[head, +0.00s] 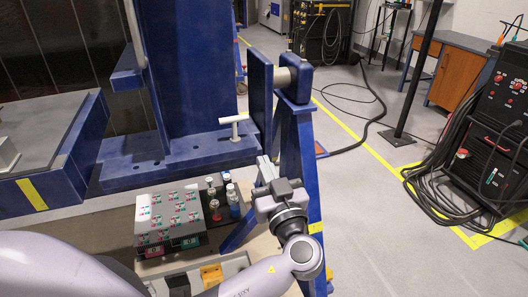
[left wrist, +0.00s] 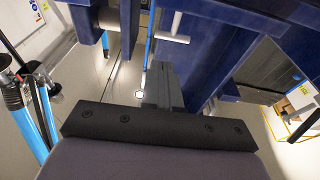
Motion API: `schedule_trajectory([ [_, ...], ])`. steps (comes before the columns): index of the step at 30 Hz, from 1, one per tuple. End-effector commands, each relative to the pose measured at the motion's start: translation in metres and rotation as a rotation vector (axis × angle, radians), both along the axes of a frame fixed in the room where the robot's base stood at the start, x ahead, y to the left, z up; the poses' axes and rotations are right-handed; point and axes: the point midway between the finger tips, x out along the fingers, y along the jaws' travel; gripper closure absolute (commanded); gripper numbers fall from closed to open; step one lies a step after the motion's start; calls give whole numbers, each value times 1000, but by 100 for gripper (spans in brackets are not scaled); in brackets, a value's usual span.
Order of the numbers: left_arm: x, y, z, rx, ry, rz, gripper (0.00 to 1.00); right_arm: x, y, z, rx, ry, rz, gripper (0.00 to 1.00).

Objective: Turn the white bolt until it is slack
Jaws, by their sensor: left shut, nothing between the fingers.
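The white bolt (head: 234,124) has a T-shaped handle and stands out from the blue jig (head: 190,75), near the upright plate on its right. It also shows at the top of the left wrist view (left wrist: 173,32), in front of blue metal. My left gripper (head: 264,165) is shut and empty. In the head view it is below and to the right of the bolt, apart from it. Its grey fingers (left wrist: 160,85) point toward the blue frame in the left wrist view. My right gripper is in neither view.
A slanted blue post (head: 303,165) rises close beside the gripper's right. Cables and black machines (head: 495,130) stand at far right.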

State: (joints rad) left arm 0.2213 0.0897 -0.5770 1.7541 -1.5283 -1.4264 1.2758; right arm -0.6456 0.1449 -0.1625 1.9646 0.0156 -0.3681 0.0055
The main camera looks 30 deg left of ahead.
Motion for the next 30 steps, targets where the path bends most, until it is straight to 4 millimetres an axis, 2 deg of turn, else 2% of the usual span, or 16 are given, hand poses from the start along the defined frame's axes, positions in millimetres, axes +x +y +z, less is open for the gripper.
schedule_trajectory([
  [9, 43, 51, 18, 4, 1, 4, 100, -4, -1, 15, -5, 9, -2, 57],
  [15, 65, 78, 24, 3, 2, 3, 100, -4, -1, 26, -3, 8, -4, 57],
  [21, 77, 91, 25, 1, 3, 1, 100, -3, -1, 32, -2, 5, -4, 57],
  [30, 79, 94, 24, -2, 3, -1, 100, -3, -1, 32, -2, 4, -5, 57],
])
